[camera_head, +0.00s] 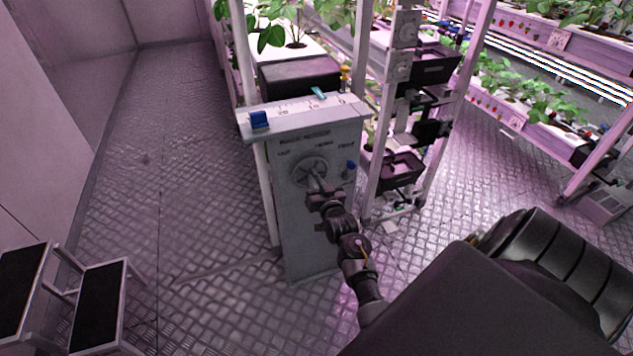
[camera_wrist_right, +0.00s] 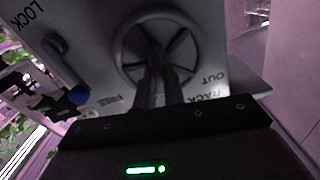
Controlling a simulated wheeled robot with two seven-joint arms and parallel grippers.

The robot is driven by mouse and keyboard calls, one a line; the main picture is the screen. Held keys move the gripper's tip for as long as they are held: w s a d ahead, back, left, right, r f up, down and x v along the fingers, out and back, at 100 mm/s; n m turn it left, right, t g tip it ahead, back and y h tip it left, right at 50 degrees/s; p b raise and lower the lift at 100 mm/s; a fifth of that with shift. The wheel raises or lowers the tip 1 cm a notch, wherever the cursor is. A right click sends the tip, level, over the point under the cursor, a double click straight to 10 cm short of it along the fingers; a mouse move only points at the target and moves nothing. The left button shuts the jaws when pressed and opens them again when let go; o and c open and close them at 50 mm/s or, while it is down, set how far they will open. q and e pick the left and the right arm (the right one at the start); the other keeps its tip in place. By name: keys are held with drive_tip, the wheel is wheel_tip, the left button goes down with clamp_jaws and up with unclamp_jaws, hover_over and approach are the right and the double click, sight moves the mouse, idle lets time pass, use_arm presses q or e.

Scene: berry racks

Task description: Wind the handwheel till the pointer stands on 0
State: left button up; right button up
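The grey control stand (camera_head: 308,232) stands upright in front of the racks. Its round spoked handwheel (camera_head: 298,174) is on the front face; the wrist view shows its rim and spokes (camera_wrist_right: 122,48) close up. My right gripper (camera_head: 317,187) reaches the wheel, its fingers (camera_wrist_right: 158,82) close together at the hub and seemingly shut on it; the exact contact is hidden. A white scale (camera_head: 290,112) runs along the stand's top. A small teal marker (camera_head: 318,93) sits right of its middle, and a blue block (camera_head: 260,119) at its left end. The figures are too small to read surely. My left gripper is out of view.
A lever with a blue knob (camera_head: 351,165) is right of the wheel; its knob also shows in the wrist view (camera_wrist_right: 79,95), near the LOCK and FREE labels. Plant racks (camera_head: 385,120) stand behind and right. A step stool (camera_head: 98,300) is at left. The floor between is clear.

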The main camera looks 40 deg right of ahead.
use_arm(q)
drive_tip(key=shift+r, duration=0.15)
use_arm(e)
drive_tip(key=shift+m, duration=0.3)
clamp_jaws()
use_arm(q)
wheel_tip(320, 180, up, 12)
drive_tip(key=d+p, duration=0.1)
drive_tip(key=p, duration=1.2)
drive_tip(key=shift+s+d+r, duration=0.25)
use_arm(e)
drive_tip(key=shift+f+m, duration=0.2)
drive_tip(key=shift+m, duration=5.35)
drive_tip(key=shift+f+m, duration=0.15)
drive_tip(key=shift+m, duration=5.35)
drive_tip(key=shift+f+m, duration=0.2)
drive_tip(key=shift+m, duration=5.35)
drive_tip(key=o, duration=0.7)
unclamp_jaws()
drive_tip(key=shift+c, duration=0.2)
